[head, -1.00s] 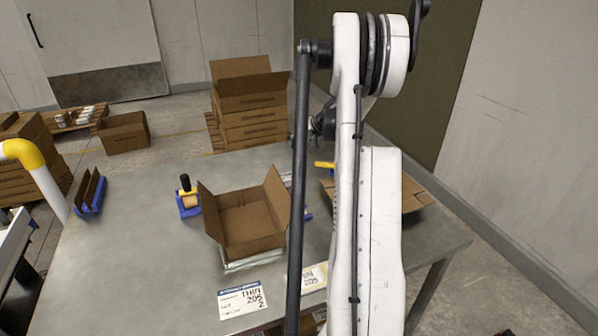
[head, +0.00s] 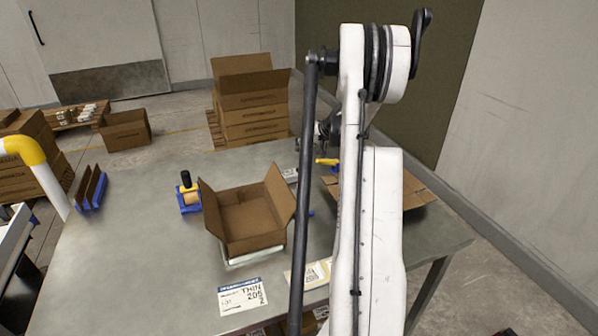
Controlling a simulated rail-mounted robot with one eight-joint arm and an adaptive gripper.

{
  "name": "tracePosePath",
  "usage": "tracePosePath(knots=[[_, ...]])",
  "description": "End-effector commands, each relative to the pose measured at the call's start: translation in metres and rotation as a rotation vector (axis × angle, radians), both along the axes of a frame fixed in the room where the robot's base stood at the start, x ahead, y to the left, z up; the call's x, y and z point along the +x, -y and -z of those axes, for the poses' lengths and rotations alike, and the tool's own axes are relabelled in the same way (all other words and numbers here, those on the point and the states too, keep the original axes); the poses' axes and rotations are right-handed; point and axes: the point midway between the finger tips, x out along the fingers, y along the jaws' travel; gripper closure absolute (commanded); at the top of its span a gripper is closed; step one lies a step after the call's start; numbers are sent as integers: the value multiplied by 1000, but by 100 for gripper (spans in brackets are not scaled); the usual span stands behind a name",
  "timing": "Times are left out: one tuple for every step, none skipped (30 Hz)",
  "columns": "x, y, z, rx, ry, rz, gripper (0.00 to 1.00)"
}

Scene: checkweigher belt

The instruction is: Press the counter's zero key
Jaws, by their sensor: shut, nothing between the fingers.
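No counter or zero key can be made out for certain. A small pale object (head: 290,174) lies behind the open carton (head: 247,222), too small and covered to identify. The carton sits on a pale flat plate (head: 238,262) on the grey table (head: 130,245). My gripper (head: 323,133) is a small dark shape beyond my white arm, above the back of the table and partly hidden. It is shut and empty. What lies directly below it is hard to tell.
A yellow-handled thing (head: 327,161) and flat cardboard (head: 415,190) lie behind my arm. Printed labels (head: 243,296) lie in front. A blue holder (head: 91,188) stands at left. The left table surface is clear.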

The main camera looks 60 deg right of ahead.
Motion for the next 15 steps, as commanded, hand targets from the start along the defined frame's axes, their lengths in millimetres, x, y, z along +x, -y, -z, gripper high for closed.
tracePosePath(knots=[[0, 0, 8, 0, 0, 0, 100], [0, 0, 12, 0, 0, 0, 100], [0, 0, 17, 0, 0, 0, 100], [0, 0, 21, 0, 0, 0, 100], [0, 0, 25, 0, 0, 0, 100], [0, 0, 30, 0, 0, 0, 100], [0, 0, 34, 0, 0, 0, 100], [0, 0, 38, 0, 0, 0, 100], [0, 0, 44, 0, 0, 0, 100], [0, 0, 48, 0, 0, 0, 100], [0, 0, 52, 0, 0, 0, 100], [0, 0, 56, 0, 0, 0, 100], [0, 0, 58, 0, 0, 0, 100], [0, 0, 60, 0, 0, 0, 100], [0, 0, 62, 0, 0, 0, 100]])
